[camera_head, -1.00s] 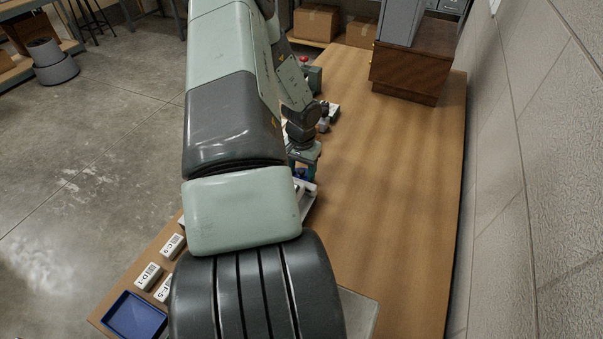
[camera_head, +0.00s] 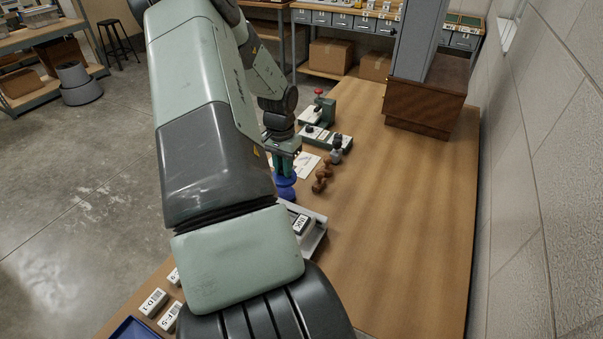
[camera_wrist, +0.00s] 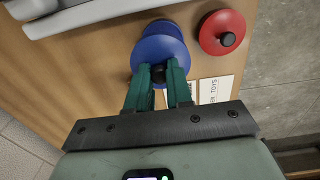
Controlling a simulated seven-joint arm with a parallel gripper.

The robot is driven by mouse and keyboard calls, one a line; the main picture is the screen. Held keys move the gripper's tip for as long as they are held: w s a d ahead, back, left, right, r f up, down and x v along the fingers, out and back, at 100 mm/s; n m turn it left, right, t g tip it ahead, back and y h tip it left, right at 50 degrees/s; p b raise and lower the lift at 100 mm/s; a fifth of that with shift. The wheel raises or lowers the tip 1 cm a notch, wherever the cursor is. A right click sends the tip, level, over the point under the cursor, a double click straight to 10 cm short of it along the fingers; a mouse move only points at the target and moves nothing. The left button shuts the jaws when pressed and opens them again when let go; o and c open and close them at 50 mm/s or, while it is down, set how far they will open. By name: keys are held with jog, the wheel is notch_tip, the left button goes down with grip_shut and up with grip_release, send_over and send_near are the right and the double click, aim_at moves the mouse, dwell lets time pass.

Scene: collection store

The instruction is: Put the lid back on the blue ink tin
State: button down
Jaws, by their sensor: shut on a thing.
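My gripper (camera_wrist: 158,82) has green fingers and is shut on the black knob (camera_wrist: 158,73) of the blue lid (camera_wrist: 158,50). In the head view my gripper (camera_head: 284,168) points down over the table, with blue right below it. The blue ink tin (camera_wrist: 165,25) shows in the wrist view as a second blue edge beyond the lid; the lid hides most of it. In the head view the blue tin (camera_head: 287,192) appears just under the lid. I cannot tell whether lid and tin touch.
A red tin with a black knob (camera_wrist: 228,22) stands close beside the blue one. A printed card (camera_wrist: 215,90) lies nearby. A grey tray with an INK block (camera_head: 318,235) is in front. Brown wooden pieces (camera_head: 321,179) and a dark stamp (camera_head: 337,150) stand behind. The table's right side is clear.

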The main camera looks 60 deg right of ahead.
jog(key=shift+w+f, duration=0.2)
jog(key=shift+f, duration=3)
jog(key=shift+f, duration=0.15)
jog(key=c, duration=0.9)
grip_release()
jog(key=shift+c, duration=0.2)
jog(key=shift+o, duration=0.5)
jog(key=o, duration=0.4)
jog(key=shift+c, duration=0.2)
